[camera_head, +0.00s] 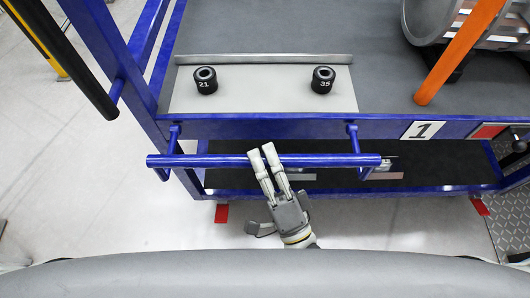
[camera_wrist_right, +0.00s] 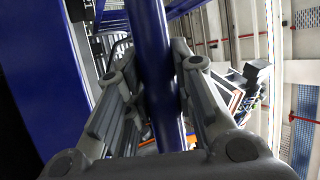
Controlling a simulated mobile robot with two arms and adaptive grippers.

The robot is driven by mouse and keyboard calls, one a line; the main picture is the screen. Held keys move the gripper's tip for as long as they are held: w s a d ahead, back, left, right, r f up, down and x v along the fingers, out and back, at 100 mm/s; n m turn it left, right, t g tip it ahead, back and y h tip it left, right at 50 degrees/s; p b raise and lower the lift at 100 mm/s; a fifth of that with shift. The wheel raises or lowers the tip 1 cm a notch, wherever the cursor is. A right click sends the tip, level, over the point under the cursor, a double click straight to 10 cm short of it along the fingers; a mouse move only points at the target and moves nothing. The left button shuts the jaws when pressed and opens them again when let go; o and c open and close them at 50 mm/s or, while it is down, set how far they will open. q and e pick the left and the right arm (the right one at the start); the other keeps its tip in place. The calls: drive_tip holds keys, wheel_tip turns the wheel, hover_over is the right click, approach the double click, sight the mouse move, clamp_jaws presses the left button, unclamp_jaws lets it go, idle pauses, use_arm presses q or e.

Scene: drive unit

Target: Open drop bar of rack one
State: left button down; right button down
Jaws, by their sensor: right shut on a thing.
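The rack (camera_head: 280,126) is blue and carries a white "1" label (camera_head: 423,130) on its front edge. Its drop bar (camera_head: 215,161) is a blue horizontal tube held out in front of the rack by two blue side arms. My right gripper (camera_head: 270,160) is shut on the bar near its middle, with its fingers reaching over it. In the right wrist view, the bar (camera_wrist_right: 150,50) runs between the two fingers of my right gripper (camera_wrist_right: 155,90). My left gripper is not in view.
Two black sockets marked 21 (camera_head: 205,80) and 35 (camera_head: 322,80) stand on a grey plate on the rack's top. An orange bar (camera_head: 460,52) and a metal cylinder (camera_head: 432,20) are at the right. A black pole (camera_head: 75,62) is at the left. Pale floor is clear below left.

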drive_tip(key=shift+r, duration=0.1)
drive_tip(key=c, duration=1.2)
unclamp_jaws()
drive_tip(key=shift+r, duration=0.1)
